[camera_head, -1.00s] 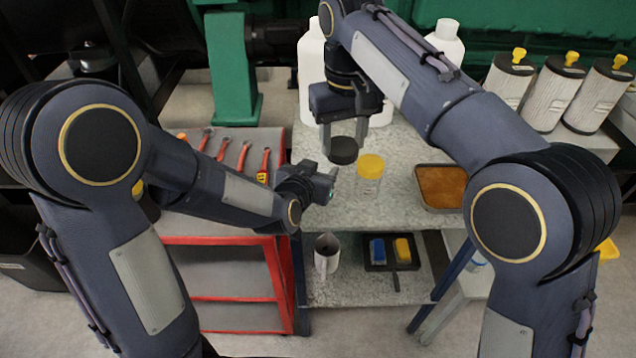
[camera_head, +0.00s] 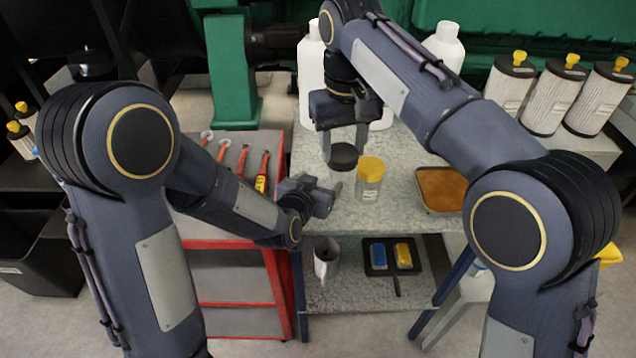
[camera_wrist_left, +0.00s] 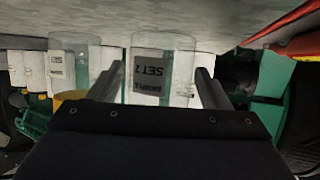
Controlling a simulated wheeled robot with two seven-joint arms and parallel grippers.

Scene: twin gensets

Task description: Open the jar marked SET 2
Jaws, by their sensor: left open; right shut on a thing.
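The SET 2 jar is clear, and its label (camera_wrist_left: 150,74) shows upside down in the left wrist view. In the head view the jar (camera_head: 341,181) stands on the grey speckled bench, with a black lid (camera_head: 343,157) at its top. My right gripper (camera_head: 344,143) comes down from above and is shut on the black lid. My left gripper (camera_head: 326,196) is open, low at the jar's near left side. In the left wrist view the jar stands between its fingers (camera_wrist_left: 160,84); contact cannot be told. The jar's top is hidden there.
A yellow-lidded jar (camera_head: 370,180) stands close right of the SET 2 jar. An orange-bottomed tray (camera_head: 441,188) lies further right. White bottles (camera_head: 311,75) stand behind. Red-handled tools (camera_head: 262,172) lie on the red cart to the left.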

